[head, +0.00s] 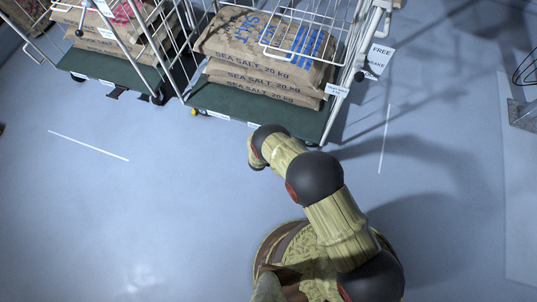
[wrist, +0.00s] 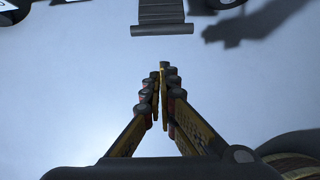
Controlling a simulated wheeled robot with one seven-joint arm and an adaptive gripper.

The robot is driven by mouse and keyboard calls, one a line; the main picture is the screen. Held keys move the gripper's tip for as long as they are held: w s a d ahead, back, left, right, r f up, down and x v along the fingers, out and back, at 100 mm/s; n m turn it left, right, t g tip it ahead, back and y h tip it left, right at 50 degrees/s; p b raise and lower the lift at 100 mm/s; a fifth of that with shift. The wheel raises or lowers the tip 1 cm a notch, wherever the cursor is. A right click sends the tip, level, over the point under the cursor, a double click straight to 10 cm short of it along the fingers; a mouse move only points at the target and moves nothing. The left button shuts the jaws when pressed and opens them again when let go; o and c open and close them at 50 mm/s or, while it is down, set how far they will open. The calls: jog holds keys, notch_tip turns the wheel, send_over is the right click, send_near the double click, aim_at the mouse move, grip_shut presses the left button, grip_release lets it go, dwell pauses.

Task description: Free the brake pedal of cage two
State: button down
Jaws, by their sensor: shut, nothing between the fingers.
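A dark ribbed pedal (wrist: 161,14) with a wide crossbar at its near end shows at the top of the wrist view. My gripper (wrist: 162,72) is shut and empty, with its fingertips pointing towards the pedal; a gap of bare floor shows between them in the picture. In the head view the gripper and this pedal are hidden by my arm and the cage. The right-hand cage (head: 262,113) has a green base loaded with salt sacks (head: 262,60). A white tag (head: 378,60) reading "FREE" and "BRAKE" hangs at its right post. I cannot read which cage is number two.
A second cage (head: 105,71) with sacks stands to the left, with dark pedals under its front edge. Dark wheel-like parts flank the pedal in the wrist view. A metal stand (head: 522,113) is at the far right. The floor (head: 150,200) in front is clear.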

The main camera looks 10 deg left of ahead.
jog(key=shift+p+v, duration=0.3)
jog(key=shift+v, duration=1)
